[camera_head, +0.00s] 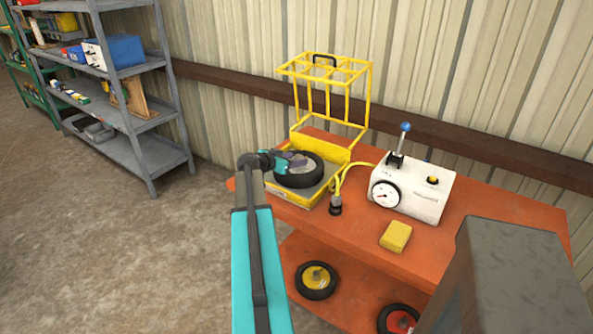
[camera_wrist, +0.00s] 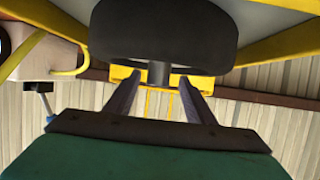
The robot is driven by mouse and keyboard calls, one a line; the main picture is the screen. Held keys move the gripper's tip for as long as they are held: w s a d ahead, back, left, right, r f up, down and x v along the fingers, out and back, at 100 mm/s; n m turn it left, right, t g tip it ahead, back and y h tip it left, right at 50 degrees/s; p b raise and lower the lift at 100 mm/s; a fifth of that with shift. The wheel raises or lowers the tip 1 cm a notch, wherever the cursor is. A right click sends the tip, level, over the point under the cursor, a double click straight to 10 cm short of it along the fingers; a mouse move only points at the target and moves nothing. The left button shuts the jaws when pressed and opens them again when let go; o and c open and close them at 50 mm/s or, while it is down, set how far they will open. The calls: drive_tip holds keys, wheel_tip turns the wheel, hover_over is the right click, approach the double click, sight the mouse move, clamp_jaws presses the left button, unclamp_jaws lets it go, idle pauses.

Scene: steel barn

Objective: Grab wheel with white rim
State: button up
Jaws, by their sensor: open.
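A wheel with a black tyre (camera_head: 311,181) lies flat in the yellow caged machine (camera_head: 291,192) on the orange bench. In the head view my gripper (camera_head: 290,162) is over the wheel, reaching in from the left.
The machine's yellow cage lid (camera_head: 326,70) stands raised. A white gauge box with a lever (camera_head: 420,192) and a yellow block (camera_head: 396,236) sit to the right. Below are a yellow-rimmed wheel (camera_head: 316,280) and a red-rimmed wheel (camera_head: 400,320). A grey shelf (camera_head: 137,120) stands left; the floor before it is clear.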

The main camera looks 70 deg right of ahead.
drive_tip(key=shift+d+f, duration=0.1)
drive_tip(key=shift+d, duration=0.15)
drive_tip(key=shift+c, duration=0.4)
clamp_jaws()
idle(1.2)
